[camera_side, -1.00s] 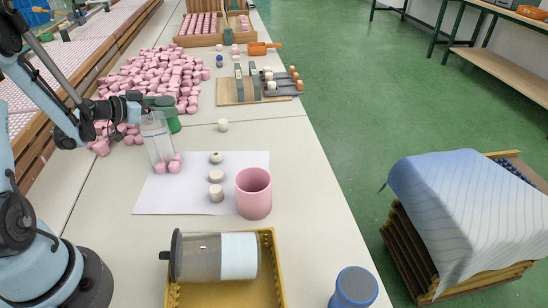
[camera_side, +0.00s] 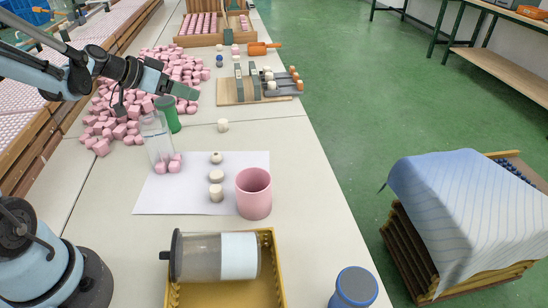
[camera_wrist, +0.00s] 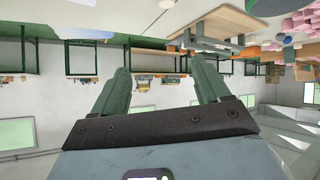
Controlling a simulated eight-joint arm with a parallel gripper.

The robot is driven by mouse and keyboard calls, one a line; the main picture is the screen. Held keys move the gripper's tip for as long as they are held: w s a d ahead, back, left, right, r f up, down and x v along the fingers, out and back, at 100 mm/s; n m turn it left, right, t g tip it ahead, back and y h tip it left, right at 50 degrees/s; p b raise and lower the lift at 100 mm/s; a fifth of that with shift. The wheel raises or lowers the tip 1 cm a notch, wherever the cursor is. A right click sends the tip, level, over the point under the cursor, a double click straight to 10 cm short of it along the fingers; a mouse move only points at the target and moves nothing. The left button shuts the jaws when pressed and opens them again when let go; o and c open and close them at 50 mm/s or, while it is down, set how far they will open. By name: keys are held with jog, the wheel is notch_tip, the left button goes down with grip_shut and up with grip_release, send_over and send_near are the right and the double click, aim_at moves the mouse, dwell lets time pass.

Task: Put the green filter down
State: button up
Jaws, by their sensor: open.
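The green filter, a dark green cylinder (camera_side: 168,114), stands on the table just behind and right of a clear glass cylinder (camera_side: 157,140). It stands close to the heap of pink blocks. My gripper (camera_side: 192,92) is raised above and to the right of the green cylinder, apart from it. In the wrist view my gripper's two green-grey fingers (camera_wrist: 160,75) are spread with nothing between them.
Pink blocks (camera_side: 150,75) are heaped at the left. A white sheet (camera_side: 190,198) carries several pale pieces and a pink cup (camera_side: 254,194). A yellow tray (camera_side: 273,265) holds a large jar (camera_side: 212,256). A wooden board with grey blocks (camera_side: 240,90) stands right of my gripper.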

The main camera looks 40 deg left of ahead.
jog(key=s+d+n+g+y, duration=0.1)
jog(key=s+d+g+y, duration=0.2)
jog(key=s+d, duration=1)
jog(key=shift+s+d+n, duration=0.15)
jog(key=shift+d+n, duration=0.15)
jog(key=shift+d, duration=0.35)
